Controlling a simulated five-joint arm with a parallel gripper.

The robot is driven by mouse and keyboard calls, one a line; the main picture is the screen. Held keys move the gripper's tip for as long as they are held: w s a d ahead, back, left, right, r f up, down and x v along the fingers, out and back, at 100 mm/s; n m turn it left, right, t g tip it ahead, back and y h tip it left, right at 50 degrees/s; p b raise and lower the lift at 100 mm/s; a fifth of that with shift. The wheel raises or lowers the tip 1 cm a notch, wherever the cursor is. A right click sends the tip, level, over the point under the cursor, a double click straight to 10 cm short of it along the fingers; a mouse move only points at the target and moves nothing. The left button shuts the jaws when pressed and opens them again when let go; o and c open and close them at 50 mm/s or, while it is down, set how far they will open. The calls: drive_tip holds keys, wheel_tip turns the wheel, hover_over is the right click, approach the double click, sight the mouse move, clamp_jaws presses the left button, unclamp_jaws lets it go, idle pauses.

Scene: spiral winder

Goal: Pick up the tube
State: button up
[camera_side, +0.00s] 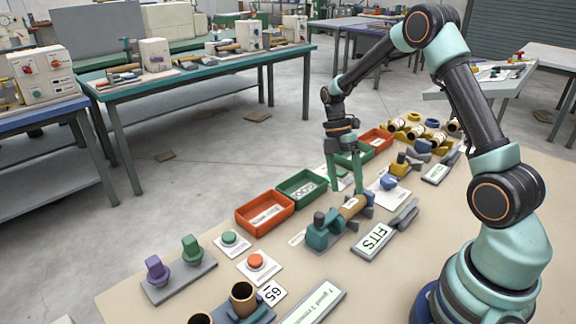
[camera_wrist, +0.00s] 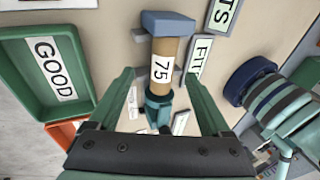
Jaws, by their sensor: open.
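A brown cardboard tube (camera_side: 352,207) lies across a teal and blue-grey fixture (camera_side: 322,232) on the beige table. In the wrist view the tube (camera_wrist: 165,50) carries a white label reading 75. A blue-grey block (camera_wrist: 168,22) is at its far end and a teal holder (camera_wrist: 158,108) at its near end. My gripper (camera_side: 347,188) points down above the tube, with its green fingers apart. In the wrist view my gripper (camera_wrist: 157,78) has one finger on each side of the tube. I cannot tell how much height is left between the fingertips and the tube.
A green GOOD tray (camera_wrist: 55,75) and an orange-red tray (camera_side: 265,213) are left of the fixture. A dark tube (camera_side: 242,296) stands in a holder in front. Several tubes sit on a yellow rack (camera_side: 412,130) behind.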

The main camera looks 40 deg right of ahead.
sight(351, 201)
drive_tip(key=shift+s+x, duration=0.25)
drive_tip(key=shift+x, duration=2.4)
drive_tip(key=shift+d+r, duration=0.1)
drive_tip(key=shift+d, duration=0.05)
clamp_jaws()
